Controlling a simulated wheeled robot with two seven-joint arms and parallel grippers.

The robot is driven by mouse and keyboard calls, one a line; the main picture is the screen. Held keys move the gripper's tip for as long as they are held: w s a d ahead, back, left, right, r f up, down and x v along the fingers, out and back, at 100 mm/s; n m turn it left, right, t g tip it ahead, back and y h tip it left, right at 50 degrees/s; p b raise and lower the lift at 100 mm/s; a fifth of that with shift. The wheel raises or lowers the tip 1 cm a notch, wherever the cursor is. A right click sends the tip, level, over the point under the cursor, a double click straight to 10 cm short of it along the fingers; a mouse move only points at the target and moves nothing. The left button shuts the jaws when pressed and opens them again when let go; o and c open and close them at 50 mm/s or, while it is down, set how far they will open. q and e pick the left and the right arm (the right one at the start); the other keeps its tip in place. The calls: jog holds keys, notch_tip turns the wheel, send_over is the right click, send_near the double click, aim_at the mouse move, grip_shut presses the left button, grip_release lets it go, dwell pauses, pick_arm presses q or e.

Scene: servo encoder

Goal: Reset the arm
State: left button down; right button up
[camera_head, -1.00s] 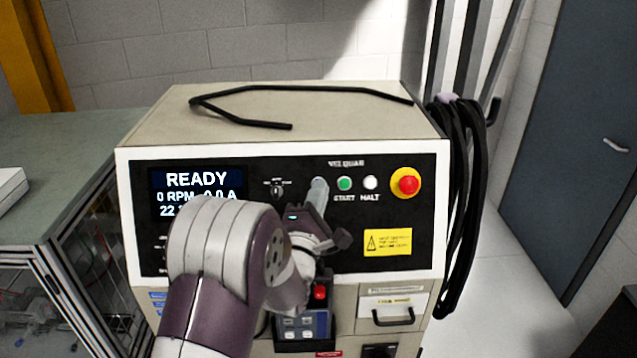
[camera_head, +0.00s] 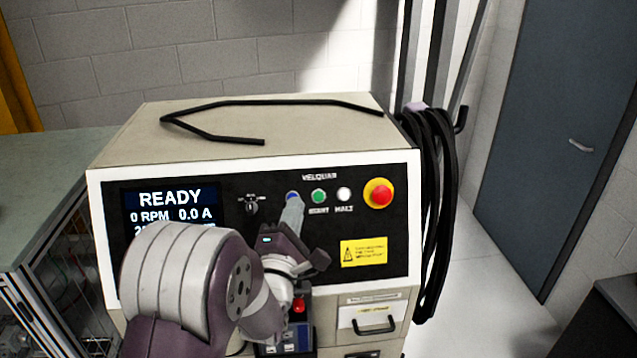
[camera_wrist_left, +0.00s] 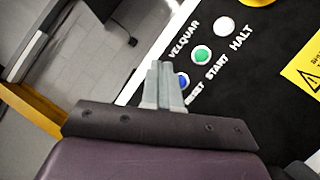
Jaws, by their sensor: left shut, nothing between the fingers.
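The control cabinet's black front panel (camera_head: 230,260) faces me, and its display (camera_head: 170,207) reads READY, 0 RPM, 0.0 A. The blue RESET button (camera_head: 292,195) sits left of the green START button (camera_head: 319,196) and the white HALT button (camera_head: 343,194). My left gripper (camera_head: 294,204) is shut and empty, its tips at the blue button's lower edge. In the left wrist view the shut fingers (camera_wrist_left: 165,78) partly cover the blue button (camera_wrist_left: 182,81) and its label. I cannot tell whether they touch it. My right gripper is not in view.
A red emergency stop (camera_head: 378,193) on a yellow base is at the panel's right. A rotary switch (camera_head: 251,203) is to the left. A small keypad unit with a red button (camera_head: 299,305) sits below my gripper. Black cables (camera_head: 433,210) hang on the cabinet's right side.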

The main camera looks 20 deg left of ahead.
pick_arm(q)
jog(key=d+f+m+g+h, duration=0.3)
jog(key=d+f+m+g, duration=0.2)
jog(key=f+m+g, duration=0.5)
jog(key=s+d+f+m+g+h+b, duration=0.1)
jog(key=s+d+f+m+g+b, duration=0.1)
jog(key=s+f+m, duration=0.4)
jog(key=s+d+f+m+g+h+b, duration=0.1)
jog(key=s+d+f+m+g+b, duration=0.2)
jog(key=s+f+m+g, duration=0.4)
jog(key=s+d+m, duration=0.1)
jog(key=s+m, duration=0.1)
jog(key=s, duration=0.2)
jog(key=shift+s+f, duration=0.15)
jog(key=shift+s, duration=0.25)
jog(key=shift+s, duration=0.1)
